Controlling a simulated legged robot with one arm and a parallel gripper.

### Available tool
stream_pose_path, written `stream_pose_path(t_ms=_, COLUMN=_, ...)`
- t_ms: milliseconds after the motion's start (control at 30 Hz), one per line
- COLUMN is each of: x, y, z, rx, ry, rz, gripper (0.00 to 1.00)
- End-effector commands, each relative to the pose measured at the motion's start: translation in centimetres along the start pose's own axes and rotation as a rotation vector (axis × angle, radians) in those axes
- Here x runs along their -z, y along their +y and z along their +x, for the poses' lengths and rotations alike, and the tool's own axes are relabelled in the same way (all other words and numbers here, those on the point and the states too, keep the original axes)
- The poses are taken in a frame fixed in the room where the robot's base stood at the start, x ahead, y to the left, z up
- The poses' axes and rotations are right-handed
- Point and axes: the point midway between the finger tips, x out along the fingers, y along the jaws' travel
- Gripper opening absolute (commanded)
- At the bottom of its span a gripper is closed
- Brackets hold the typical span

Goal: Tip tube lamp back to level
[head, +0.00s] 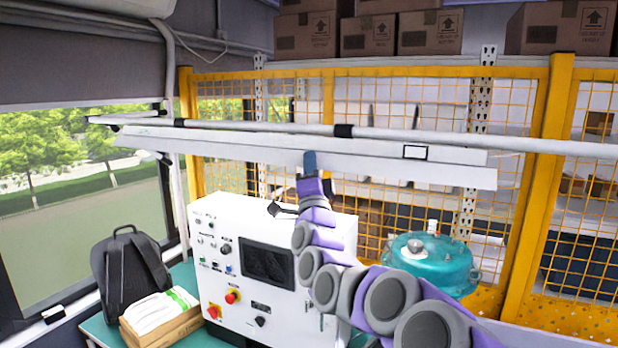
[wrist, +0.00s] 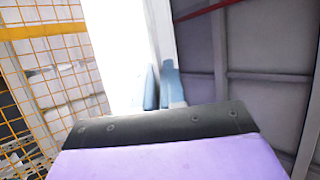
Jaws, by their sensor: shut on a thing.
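The tube lamp (head: 400,167) is a long white fixture hanging across the head view, just below a grey pipe. It slopes a little down toward the right in the picture. My gripper (head: 310,163) reaches up from below and is shut on the lamp's lower edge near its middle. In the wrist view the lamp (wrist: 118,55) is a bright white slab running upward, with the blue fingers (wrist: 160,88) of my gripper against it. The exact contact is partly hidden behind the dark wrist edge.
A white control box (head: 235,265) stands below the lamp, with a black backpack (head: 128,268) to its left. A teal round vessel (head: 430,262) is at the right, behind my arm. A yellow mesh fence (head: 545,140) stands behind. The grey pipe (head: 450,136) runs close above the lamp.

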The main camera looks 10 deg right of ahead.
Motion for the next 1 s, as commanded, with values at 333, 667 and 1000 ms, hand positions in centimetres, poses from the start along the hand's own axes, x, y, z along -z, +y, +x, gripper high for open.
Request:
stream_pose_path(t_ms=333, x=0.0, y=2.2, z=0.1, rx=0.072, ry=-0.003, rz=-0.033, gripper=0.00)
stream_pose_path(t_ms=667, x=0.1, y=2.6, z=0.3, rx=0.067, ry=-0.004, rz=-0.030, gripper=0.00)
stream_pose_path(t_ms=1000, x=0.1, y=2.4, z=0.3, rx=0.070, ry=-0.003, rz=-0.031, gripper=0.17)
